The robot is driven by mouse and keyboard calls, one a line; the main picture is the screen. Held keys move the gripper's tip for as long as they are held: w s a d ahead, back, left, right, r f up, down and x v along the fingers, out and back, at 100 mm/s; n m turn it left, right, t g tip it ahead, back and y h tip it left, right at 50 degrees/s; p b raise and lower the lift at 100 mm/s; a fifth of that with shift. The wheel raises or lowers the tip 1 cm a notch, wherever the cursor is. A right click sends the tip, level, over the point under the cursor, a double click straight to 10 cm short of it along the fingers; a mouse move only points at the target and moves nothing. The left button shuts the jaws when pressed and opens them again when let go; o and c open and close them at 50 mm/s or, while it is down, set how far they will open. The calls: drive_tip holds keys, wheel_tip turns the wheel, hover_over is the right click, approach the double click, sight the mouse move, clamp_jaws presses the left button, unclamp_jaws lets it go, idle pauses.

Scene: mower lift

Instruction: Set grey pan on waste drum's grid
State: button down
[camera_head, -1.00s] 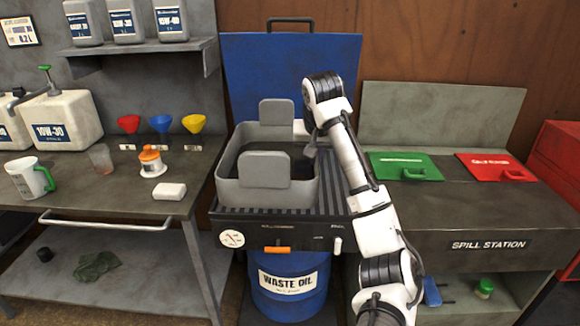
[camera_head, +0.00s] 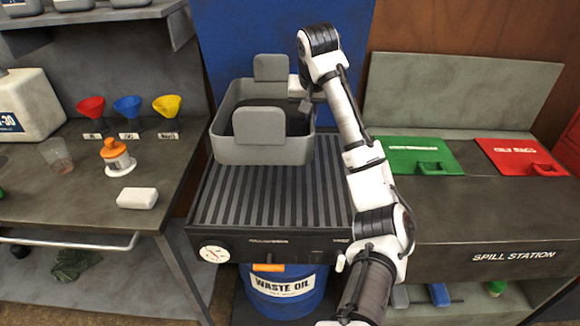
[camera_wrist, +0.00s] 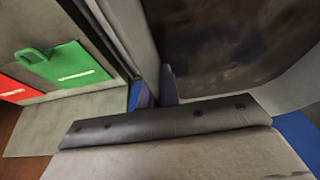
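The grey pan (camera_head: 225,147) is a rectangular tub with upright grey plates at its front and back and dark contents. In the head view it is over the rear part of the waste drum's striped grid (camera_head: 270,200). It looks level, but I cannot tell if it touches the grid or hangs just above it. The blue waste drum (camera_head: 285,305) stands below. My gripper (camera_head: 306,106) is at the pan's right wall. In the wrist view its fingers (camera_wrist: 156,90) are close together with the pan wall (camera_wrist: 130,25) between them; the dark inside is at right.
A blue panel (camera_head: 225,45) stands behind the grid. The left bench holds funnels, an orange-topped item (camera_head: 116,154) and a white block (camera_head: 137,198). The spill station (camera_head: 450,220) with green (camera_head: 415,157) and red (camera_head: 515,157) lids is at right. The grid's front is bare.

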wheel_tip(320, 180, down, 19)
drive_tip(key=p, duration=0.3)
drive_tip(key=shift+s+p, duration=0.1)
drive_tip(key=shift+p, duration=0.3)
drive_tip(key=shift+f, duration=0.15)
drive_tip(key=c, duration=2.1)
unclamp_jaws()
drive_tip(key=shift+f, duration=0.2)
drive_tip(key=o, duration=0.5)
drive_tip(key=shift+c, duration=0.2)
drive_tip(key=b+v, duration=0.3)
drive_tip(key=v, duration=0.9)
drive_tip(key=shift+a+r, duration=0.1)
drive_tip(key=shift+r, duration=0.05)
